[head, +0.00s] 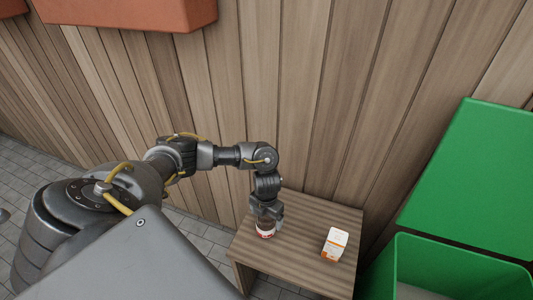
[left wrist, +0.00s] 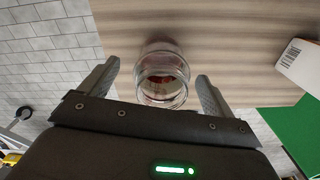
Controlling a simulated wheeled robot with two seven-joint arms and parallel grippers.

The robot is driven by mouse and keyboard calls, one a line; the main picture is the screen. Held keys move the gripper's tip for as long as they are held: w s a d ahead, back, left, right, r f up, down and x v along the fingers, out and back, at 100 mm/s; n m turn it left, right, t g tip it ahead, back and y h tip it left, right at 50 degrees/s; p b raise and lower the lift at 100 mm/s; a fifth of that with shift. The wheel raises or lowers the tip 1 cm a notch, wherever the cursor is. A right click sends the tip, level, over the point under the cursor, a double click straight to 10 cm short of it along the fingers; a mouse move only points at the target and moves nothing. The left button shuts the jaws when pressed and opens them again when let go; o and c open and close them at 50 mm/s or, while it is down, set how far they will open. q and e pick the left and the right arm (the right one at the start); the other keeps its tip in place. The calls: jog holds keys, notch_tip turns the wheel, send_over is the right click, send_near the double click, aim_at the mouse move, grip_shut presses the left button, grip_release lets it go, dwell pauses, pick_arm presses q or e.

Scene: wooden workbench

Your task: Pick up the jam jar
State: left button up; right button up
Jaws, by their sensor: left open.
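The jam jar (head: 265,231) stands on the small wooden workbench (head: 300,262), near its left side, with a red and white band showing low on it. In the left wrist view the jar (left wrist: 162,75) is clear glass with something red inside. My left gripper (head: 265,213) is directly above the jar in the head view and hides its top. In the left wrist view my left gripper (left wrist: 157,88) is open, with one finger on each side of the jar and gaps visible between fingers and glass. My right gripper is in neither view.
A white and orange box (head: 335,243) stands on the bench to the right of the jar; it also shows in the left wrist view (left wrist: 301,64). A green bin (head: 440,270) with a raised lid is at the right. A plank wall (head: 320,100) rises behind the bench.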

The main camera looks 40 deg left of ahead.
pick_arm(q)
jog(key=shift+s+f, duration=0.2)
jog(key=shift+f, duration=0.1)
notch_tip(320, 180, down, 5)
jog(key=shift+d+r+p, duration=0.15)
jog(key=shift+r+p, duration=0.05)
jog(key=shift+p, duration=0.2)
jog(key=c, duration=1.2)
